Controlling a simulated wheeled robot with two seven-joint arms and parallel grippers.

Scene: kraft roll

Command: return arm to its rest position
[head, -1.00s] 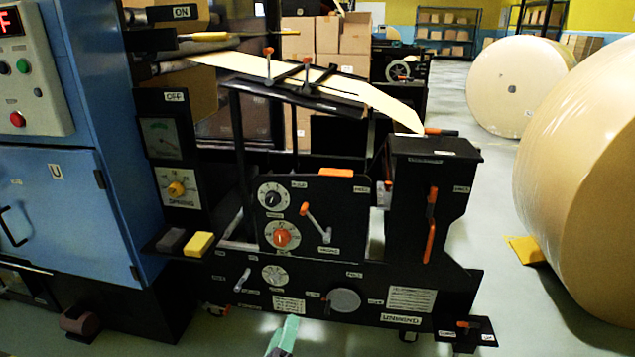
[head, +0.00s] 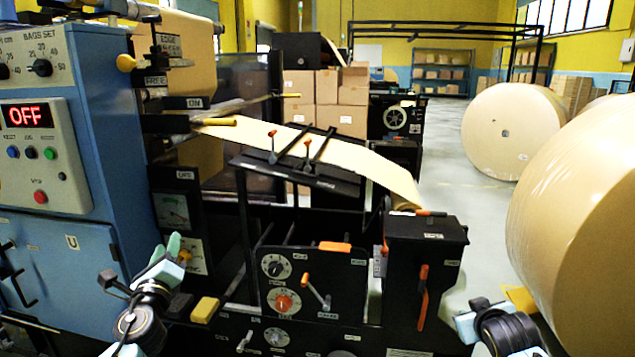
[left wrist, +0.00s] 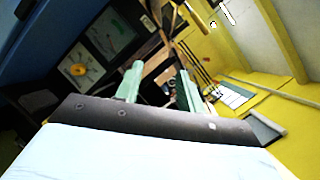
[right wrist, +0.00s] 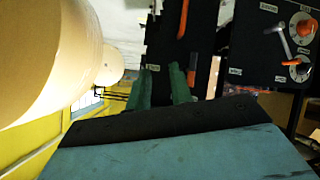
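My left gripper (head: 170,250) is raised at the lower left of the head view, in front of the black unwind machine (head: 345,255) and beside the blue cabinet. Its two green fingers also show apart in the left wrist view (left wrist: 160,80), with nothing between them. My right gripper (head: 486,308) is at the lower right of the head view, between the machine and the big kraft roll. In the right wrist view its green fingers (right wrist: 161,80) stand a little apart and empty. Both arms show only in part.
The blue cabinet (head: 95,275) with an OFF display (head: 26,114) stands at left. A large kraft roll (head: 580,210) is close at right, another roll (head: 514,130) farther back. A paper web (head: 330,150) runs over the machine. Open floor (head: 450,205) lies behind the right gripper.

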